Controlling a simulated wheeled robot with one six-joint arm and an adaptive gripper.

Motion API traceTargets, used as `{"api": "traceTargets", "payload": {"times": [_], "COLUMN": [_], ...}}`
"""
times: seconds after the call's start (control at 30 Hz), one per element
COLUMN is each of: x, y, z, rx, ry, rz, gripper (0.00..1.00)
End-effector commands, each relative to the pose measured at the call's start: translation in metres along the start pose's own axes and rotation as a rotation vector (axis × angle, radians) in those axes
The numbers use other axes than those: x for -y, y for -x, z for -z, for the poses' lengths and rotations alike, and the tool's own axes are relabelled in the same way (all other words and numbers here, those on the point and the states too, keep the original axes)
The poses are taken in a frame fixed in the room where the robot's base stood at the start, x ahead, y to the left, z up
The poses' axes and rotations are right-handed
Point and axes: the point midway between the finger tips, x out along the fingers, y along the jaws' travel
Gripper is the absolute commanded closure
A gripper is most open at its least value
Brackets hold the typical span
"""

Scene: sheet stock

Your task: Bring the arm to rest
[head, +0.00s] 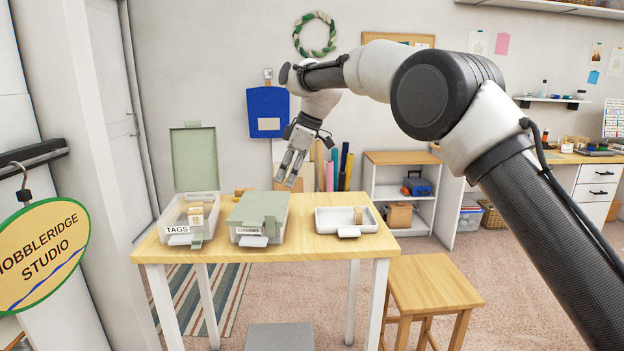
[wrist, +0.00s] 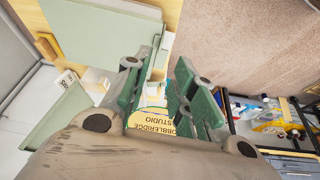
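My arm reaches in from the right in the head view and is bent over, with my gripper (head: 289,168) pointing down above the back of the table (head: 300,246). The wrist view shows the green fingers of my gripper (wrist: 170,58) apart with nothing between them. On the table, the clear box labelled TAGS (head: 176,229) has its green lid (head: 194,158) raised and small tan items inside. The box labelled CHARMS (head: 258,214) has its lid down. My gripper is clear of both boxes; its exact distance behind or above them cannot be told.
A wooden stool (head: 433,284) stands at the front right. A hanging sign (head: 42,256) is at the left. A low shelf (head: 402,161) stands behind.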

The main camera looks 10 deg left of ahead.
Motion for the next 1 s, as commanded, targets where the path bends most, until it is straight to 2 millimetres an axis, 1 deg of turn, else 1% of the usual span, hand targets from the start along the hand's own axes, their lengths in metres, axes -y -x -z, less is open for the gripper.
{"api": "traceTargets", "payload": {"times": [0.07, 0.1, 0.17, 0.2, 0.23, 0.27, 0.37, 0.47, 0.5, 0.57, 0.6, 0.67, 0.7, 0.77, 0.8, 0.87, 0.9, 0.97, 1.0], "x": [-0.004, -0.004, 0.002, 0.007, 0.013, 0.019, 0.037, 0.056, 0.065, 0.081, 0.093, 0.116, 0.133, 0.16, 0.18, 0.211, 0.232, 0.264, 0.286], "y": [0.0, -0.008, -0.027, -0.038, -0.042, -0.043, -0.03, -0.002, 0.011, 0.033, 0.049, 0.074, 0.089, 0.111, 0.123, 0.14, 0.148, 0.16, 0.165], "z": [0.0, -0.006, -0.024, -0.037, -0.047, -0.056, -0.093, -0.137, -0.157, -0.187, -0.209, -0.244, -0.268, -0.302, -0.324, -0.354, -0.373, -0.4, -0.416], "rx": [-0.002, 0.011, 0.05, 0.078, 0.099, 0.116, 0.163, 0.198, 0.209, 0.221, 0.228, 0.234, 0.236, 0.235, 0.233, 0.227, 0.221, 0.21, 0.201], "ry": [-0.076, -0.135, -0.229, -0.287, -0.333, -0.373, -0.511, -0.653, -0.709, -0.795, -0.852, -0.941, -1.0, -1.082, -1.133, -1.203, -1.246, -1.305, -1.339], "rz": [-0.015, -0.015, 0.0, 0.008, 0.011, 0.011, -0.006, -0.039, -0.056, -0.082, -0.104, -0.137, -0.16, -0.196, -0.22, -0.255, -0.279, -0.315, -0.34], "gripper": [0.74, 0.74, 0.74, 0.74, 0.74, 0.74, 0.74, 0.74, 0.74, 0.74, 0.74, 0.74, 0.74, 0.74, 0.74, 0.74, 0.74, 0.74, 0.74]}}
